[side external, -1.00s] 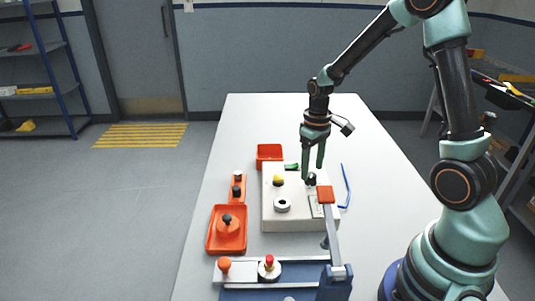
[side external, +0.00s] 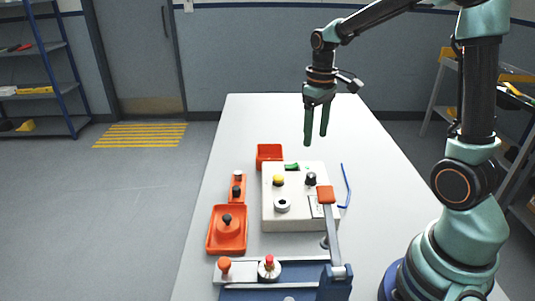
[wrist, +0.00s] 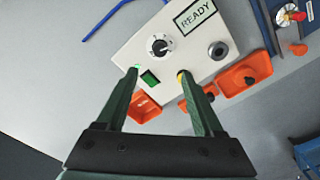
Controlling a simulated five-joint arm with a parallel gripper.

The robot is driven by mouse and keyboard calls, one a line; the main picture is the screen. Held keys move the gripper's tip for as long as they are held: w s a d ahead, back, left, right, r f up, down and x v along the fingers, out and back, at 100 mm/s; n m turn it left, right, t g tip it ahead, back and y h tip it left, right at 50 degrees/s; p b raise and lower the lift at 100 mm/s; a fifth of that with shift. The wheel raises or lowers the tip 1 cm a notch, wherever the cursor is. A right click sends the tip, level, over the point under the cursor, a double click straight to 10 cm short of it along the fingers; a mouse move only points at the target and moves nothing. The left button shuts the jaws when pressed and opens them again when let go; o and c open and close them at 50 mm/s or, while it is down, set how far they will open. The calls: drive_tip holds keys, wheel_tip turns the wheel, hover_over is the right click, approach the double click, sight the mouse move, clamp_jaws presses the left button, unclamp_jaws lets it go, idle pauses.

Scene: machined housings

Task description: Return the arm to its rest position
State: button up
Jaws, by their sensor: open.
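My gripper (side external: 316,140) hangs above the white table, its two green fingers apart and nothing between them. It is well above and behind the pale control box (side external: 297,218). In the wrist view my gripper (wrist: 158,82) points down toward the box (wrist: 180,40), which shows a READY display (wrist: 194,16), a black knob with a white pointer (wrist: 159,45), a green rocker switch (wrist: 149,78) and a lit green lamp. The yellow button (side external: 279,180) is partly hidden behind a finger in the wrist view.
An orange bin (side external: 269,153) stands behind the box. An orange tray (side external: 227,232) with a part lies to its left. A blue fixture with an orange-tipped lever (side external: 332,235) stands at the front. A blue hex key (side external: 346,187) lies right. The table's far end is clear.

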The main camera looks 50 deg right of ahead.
drive_tip(key=s+a+r+t, duration=0.5)
drive_tip(key=s+a+r, duration=0.2)
drive_tip(key=a, duration=0.4)
drive_tip(key=shift+s+a+t, duration=0.15)
drive_tip(key=shift+s+t, duration=0.15)
drive_tip(key=shift+s, duration=0.35)
